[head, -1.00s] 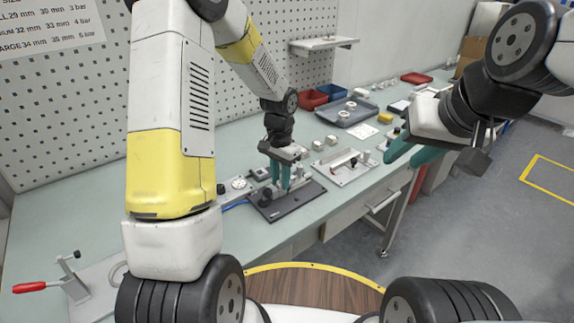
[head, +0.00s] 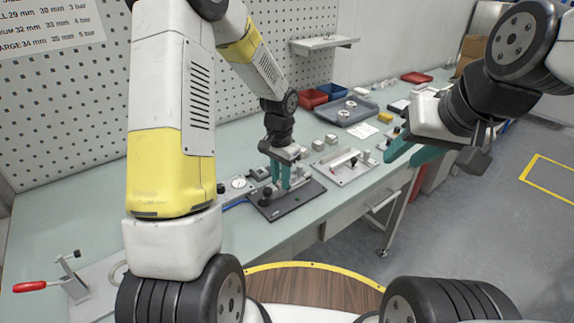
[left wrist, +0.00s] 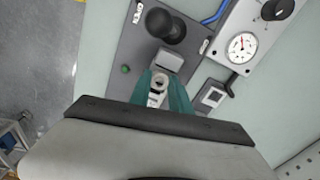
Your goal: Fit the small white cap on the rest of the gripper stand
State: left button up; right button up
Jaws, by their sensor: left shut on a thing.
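My left gripper (head: 281,186) points down over the dark base plate (head: 293,207) of a stand on the bench. In the left wrist view its teal fingers (left wrist: 160,98) are closed around a small white cap (left wrist: 158,84), with a round dark opening visible. The stand's plate (left wrist: 130,48) carries a black knob (left wrist: 165,24), a light grey block (left wrist: 172,59) just beyond the fingertips and a green button (left wrist: 125,69). I cannot tell whether the cap touches anything below it. My right gripper (head: 402,160) is open and empty, its teal fingers apart, away from the stand.
A gauge box (left wrist: 243,45) with a blue hose is beside the stand. A fixture plate (head: 345,168) lies to its right. A grey tray (head: 347,112) with white rings, a red bin (head: 312,97) and a blue bin (head: 333,91) stand behind. A red-handled clamp (head: 40,286) is at front left.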

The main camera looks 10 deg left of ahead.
pick_arm(q)
jog(key=o, duration=0.9)
jog(key=shift+r, duration=0.55)
notch_tip(320, 180, up, 7)
jog(key=shift+s+r, duration=0.1)
jog(key=s+a+r+n+t+h, duration=0.1)
jog(key=s+r+n+t, duration=0.2)
jog(key=s+r, duration=0.5)
jog(key=s+a+r+n+t+h, duration=0.1)
jog(key=s+a+r+n+t, duration=0.1)
jog(key=s+r, duration=0.6)
jog(key=s+n+t, duration=0.1)
jog(key=s, duration=0.3)
jog(key=shift+s+r, duration=0.3)
jog(key=shift+s, duration=0.1)
